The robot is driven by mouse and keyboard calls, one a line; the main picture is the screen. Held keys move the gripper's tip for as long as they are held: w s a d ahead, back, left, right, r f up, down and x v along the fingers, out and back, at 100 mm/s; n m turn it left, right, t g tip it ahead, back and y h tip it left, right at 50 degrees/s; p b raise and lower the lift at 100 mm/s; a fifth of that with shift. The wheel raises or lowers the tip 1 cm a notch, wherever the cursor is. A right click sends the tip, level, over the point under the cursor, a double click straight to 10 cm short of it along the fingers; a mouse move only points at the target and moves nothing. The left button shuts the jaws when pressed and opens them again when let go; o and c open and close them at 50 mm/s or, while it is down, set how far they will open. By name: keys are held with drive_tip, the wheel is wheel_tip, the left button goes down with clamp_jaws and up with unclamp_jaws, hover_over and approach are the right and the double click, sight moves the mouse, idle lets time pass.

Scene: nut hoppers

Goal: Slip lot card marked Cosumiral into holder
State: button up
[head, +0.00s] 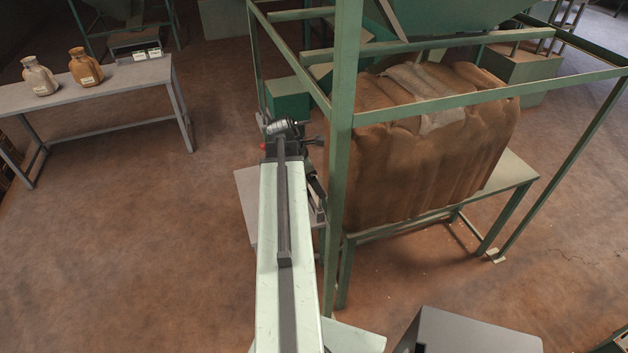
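My arm reaches away from me through the middle of the head view. Its far end, with my gripper (308,141), is by the green frame post. The fingers are small, dark and partly lost against the frame, so I cannot tell whether they are open or shut or hold anything. Two small white cards (146,54) show at the front of a dark box or tray on the grey table at the upper left. Their writing is too small to read, so I cannot pick out Cosumiral. I cannot make out a card holder.
A green hopper frame (346,130) stands right of my arm, with a large brown sack (430,150) on a stand. A grey box (470,335) is at lower right. The left floor is clear.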

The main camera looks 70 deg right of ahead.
drive_tip(key=shift+f+b, duration=1.85)
drive_tip(key=shift+f, duration=0.25)
drive_tip(key=o, duration=1.2)
drive_tip(key=shift+o, duration=0.2)
drive_tip(key=shift+r, duration=0.15)
drive_tip(key=p+v, duration=0.7)
drive_tip(key=shift+r, duration=0.2)
drive_tip(key=shift+w, duration=0.1)
